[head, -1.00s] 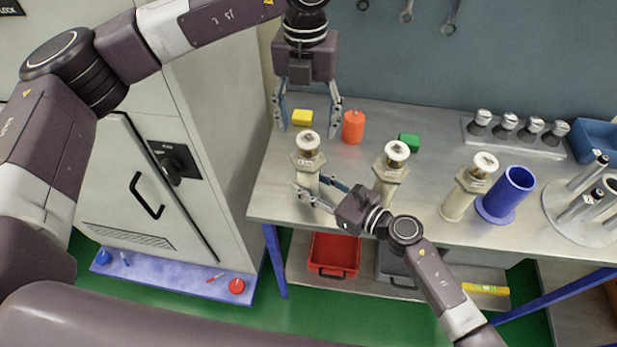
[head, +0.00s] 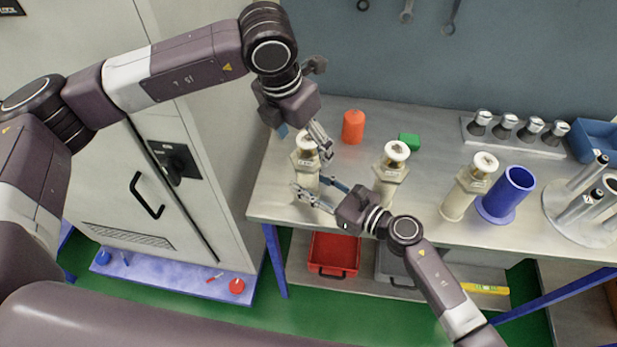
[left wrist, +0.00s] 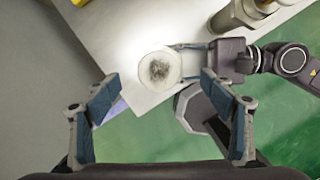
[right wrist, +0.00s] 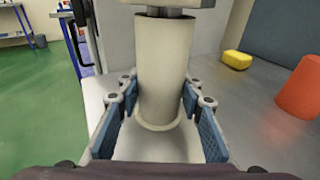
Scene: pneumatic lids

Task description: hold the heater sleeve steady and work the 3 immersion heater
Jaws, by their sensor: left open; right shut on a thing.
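Three cream sleeves stand upright in a row on the metal bench, each with an immersion heater with a round white top. My right gripper (head: 314,190) is shut around the body of the left heater sleeve (head: 305,184); the sleeve (right wrist: 165,75) also shows between its fingers in the right wrist view. My left gripper (head: 316,146) is open and tilted, close to the left heater (head: 306,143). In the left wrist view, the heater's round top (left wrist: 158,70) lies between the spread fingers, with no clear contact. The middle heater (head: 396,152) and right heater (head: 484,162) stand apart from both grippers.
A yellow block (right wrist: 237,59) shows in the right wrist view. A blue flanged tube (head: 508,192) stands beside the right sleeve. A grey cabinet (head: 150,190) closes off the left.

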